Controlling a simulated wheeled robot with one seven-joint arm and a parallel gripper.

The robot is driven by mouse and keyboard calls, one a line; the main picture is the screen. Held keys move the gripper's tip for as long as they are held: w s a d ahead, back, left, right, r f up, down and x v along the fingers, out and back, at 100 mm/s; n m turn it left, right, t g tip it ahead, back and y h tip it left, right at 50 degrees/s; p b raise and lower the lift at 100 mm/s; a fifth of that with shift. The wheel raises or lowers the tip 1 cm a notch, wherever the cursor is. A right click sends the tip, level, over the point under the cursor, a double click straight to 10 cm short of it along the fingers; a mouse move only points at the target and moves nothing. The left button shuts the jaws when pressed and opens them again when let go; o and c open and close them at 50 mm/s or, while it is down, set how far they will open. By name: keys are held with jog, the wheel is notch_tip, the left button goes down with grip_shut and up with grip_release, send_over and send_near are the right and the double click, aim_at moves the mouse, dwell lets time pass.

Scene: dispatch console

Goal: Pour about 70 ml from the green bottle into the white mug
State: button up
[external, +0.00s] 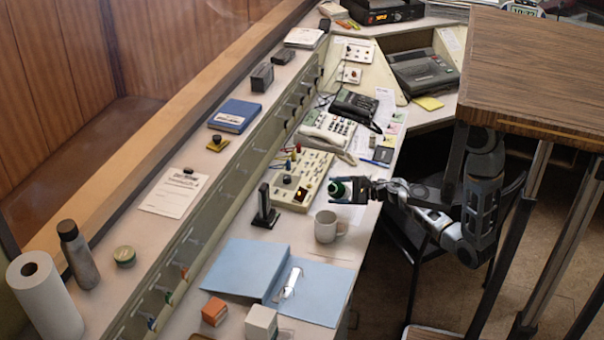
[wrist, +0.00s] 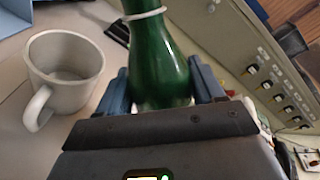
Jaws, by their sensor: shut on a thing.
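The green bottle (wrist: 160,62) is between the blue fingers of my gripper (wrist: 160,92), which is shut on it. A pale ring circles the bottle near the top of the wrist view. In the external view only a small green part of the bottle (external: 338,189) shows at my gripper (external: 348,190); its exact tilt is hard to tell. The white mug (external: 326,227) stands upright on the desk, just nearer the camera than the bottle and apart from it. The mug (wrist: 64,72) is left of the bottle in the wrist view, handle toward the camera; no liquid is discernible in it.
A black stand (external: 265,208) is left of the mug. An open blue binder (external: 245,267) lies in front of it. A control panel with knobs (external: 293,178) and telephones (external: 327,128) lie behind. A wooden tabletop (external: 535,70) rises at the right.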

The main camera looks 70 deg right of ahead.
jog(key=shift+a+f+m+b, duration=0.25)
jog(key=shift+f+m+b, duration=0.2)
jog(key=shift+m+b, duration=0.35)
jog(key=shift+d+f+m+y+b, duration=0.25)
jog(key=shift+f+m+y+b, duration=0.35)
jog(key=shift+m+b, duration=0.25)
jog(key=shift+d+r+m+t, duration=0.15)
jog(key=shift+r+m+t, duration=0.1)
jog(key=shift+m+t, duration=0.2)
jog(key=m, duration=0.2)
jog(key=m+t, duration=0.1)
jog(key=m, duration=0.1)
jog(key=shift+d+b, duration=0.3)
jog(key=shift+b, duration=0.05)
